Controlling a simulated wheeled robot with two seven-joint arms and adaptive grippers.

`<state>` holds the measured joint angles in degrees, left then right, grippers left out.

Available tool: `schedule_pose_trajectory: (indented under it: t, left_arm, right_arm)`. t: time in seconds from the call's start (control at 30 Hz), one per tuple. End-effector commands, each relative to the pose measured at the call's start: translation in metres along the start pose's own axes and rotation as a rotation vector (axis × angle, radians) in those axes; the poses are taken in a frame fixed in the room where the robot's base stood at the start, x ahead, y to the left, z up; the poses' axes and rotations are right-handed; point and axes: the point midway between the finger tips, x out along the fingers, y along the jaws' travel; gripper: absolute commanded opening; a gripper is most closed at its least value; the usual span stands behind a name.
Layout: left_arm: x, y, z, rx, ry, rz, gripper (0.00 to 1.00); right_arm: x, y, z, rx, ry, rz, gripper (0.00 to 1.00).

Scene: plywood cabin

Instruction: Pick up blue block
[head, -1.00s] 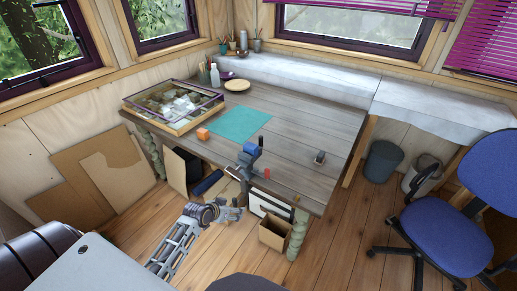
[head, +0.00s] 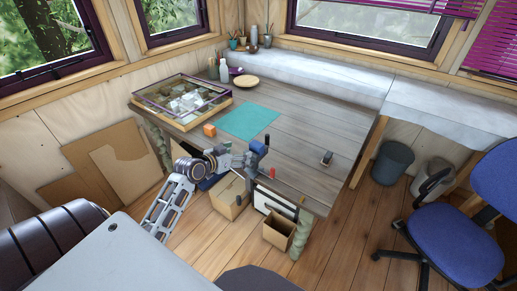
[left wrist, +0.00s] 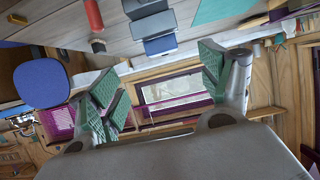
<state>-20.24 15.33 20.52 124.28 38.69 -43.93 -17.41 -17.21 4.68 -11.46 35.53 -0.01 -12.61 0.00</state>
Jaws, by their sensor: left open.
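A small blue block-like piece (head: 257,147) is at the table's front edge, by a dark grey-blue vise-like fixture (head: 250,162). I cannot tell whether it rests on the fixture or is part of it. My left gripper (head: 238,160) is just left of the fixture, close to the table edge, and partly overlaps it in the head view. In the left wrist view the green-padded fingers (left wrist: 161,76) are wide apart with nothing between them. Grey-blue blocky parts (left wrist: 155,25) and a red handle (left wrist: 93,14) lie beyond them. My right gripper is not in view.
An orange block (head: 209,130) sits beside a teal mat (head: 249,120) on the wooden table (head: 300,125). A glass-topped case (head: 180,97) is at the back left. A small dark object (head: 327,157) is on the right. Cardboard boxes (head: 279,229) stand below the edge.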

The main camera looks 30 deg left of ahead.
Motion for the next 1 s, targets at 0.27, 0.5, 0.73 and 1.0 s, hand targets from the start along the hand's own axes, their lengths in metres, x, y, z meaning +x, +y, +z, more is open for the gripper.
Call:
schedule_pose_trajectory:
  t: [0.27,0.5,0.73,1.0]
  left_arm:
    - [-0.002,-0.006,-0.009,0.0,0.025,-0.005,0.79]
    - [0.0,-0.006,-0.009,-0.001,0.025,-0.005,0.79]
    - [0.013,-0.006,-0.01,-0.002,0.026,-0.005,0.79]
    - [0.035,-0.006,-0.01,-0.002,0.025,-0.005,0.79]
  right_arm:
    - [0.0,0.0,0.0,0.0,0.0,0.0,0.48]
    - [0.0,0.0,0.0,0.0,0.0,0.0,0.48]
    - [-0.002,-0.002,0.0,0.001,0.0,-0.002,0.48]
    - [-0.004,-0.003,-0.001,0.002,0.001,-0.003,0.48]
